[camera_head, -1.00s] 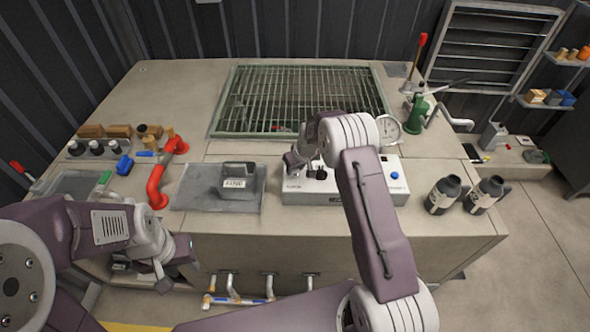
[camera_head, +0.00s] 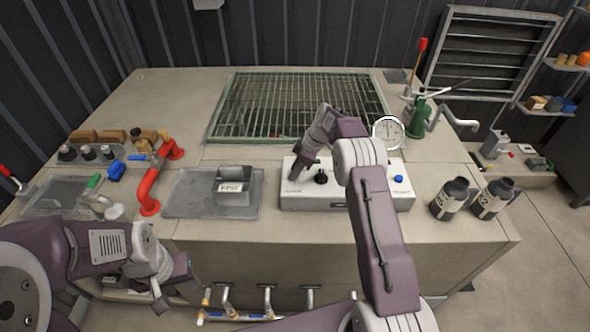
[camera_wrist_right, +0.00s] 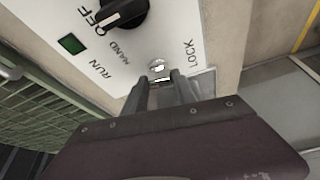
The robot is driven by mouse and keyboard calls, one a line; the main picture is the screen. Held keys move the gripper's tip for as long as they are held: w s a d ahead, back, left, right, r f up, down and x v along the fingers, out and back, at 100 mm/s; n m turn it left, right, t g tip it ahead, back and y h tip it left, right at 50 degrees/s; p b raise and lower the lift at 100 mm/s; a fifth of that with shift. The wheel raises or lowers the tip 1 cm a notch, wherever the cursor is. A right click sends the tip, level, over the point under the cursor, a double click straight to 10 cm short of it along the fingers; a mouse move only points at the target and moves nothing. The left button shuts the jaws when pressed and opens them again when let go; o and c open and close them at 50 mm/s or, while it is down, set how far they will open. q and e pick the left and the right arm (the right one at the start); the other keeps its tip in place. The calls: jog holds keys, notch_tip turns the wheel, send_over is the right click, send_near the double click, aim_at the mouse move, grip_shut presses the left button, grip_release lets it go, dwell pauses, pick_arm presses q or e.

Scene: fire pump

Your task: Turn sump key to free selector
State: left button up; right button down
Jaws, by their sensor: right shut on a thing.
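The white control box (camera_head: 382,200) sits on the bench top, with a black selector knob (camera_head: 321,177) on its face. The knob also shows in the right wrist view (camera_wrist_right: 122,12), beside the words OFF, HAND and RUN. My right gripper (camera_head: 296,178) reaches down to the left end of the box. In the right wrist view its two dark fingers (camera_wrist_right: 162,78) are shut on the small silver sump key (camera_wrist_right: 157,67) beside the word LOCK. The fingers partly hide the key. My left gripper (camera_head: 162,290) hangs low in front of the bench, its fingers unclear.
A green lamp (camera_wrist_right: 71,44) is near the knob. A grey box (camera_head: 235,185) on a tray stands left of the control box, and a red pipe (camera_head: 150,190) further left. Two dark bottles (camera_head: 452,198) stand to the right. A green grate (camera_head: 290,105) lies behind.

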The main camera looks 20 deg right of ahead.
jog(key=shift+w+d+r+n+g+p, duration=0.15)
jog(key=shift+n+g+p, duration=0.15)
jog(key=shift+n+p, duration=0.35)
jog(key=shift+n, duration=0.35)
jog(key=c, duration=1)
grip_release()
jog(key=v, duration=0.9)
jog(key=shift+d, duration=0.1)
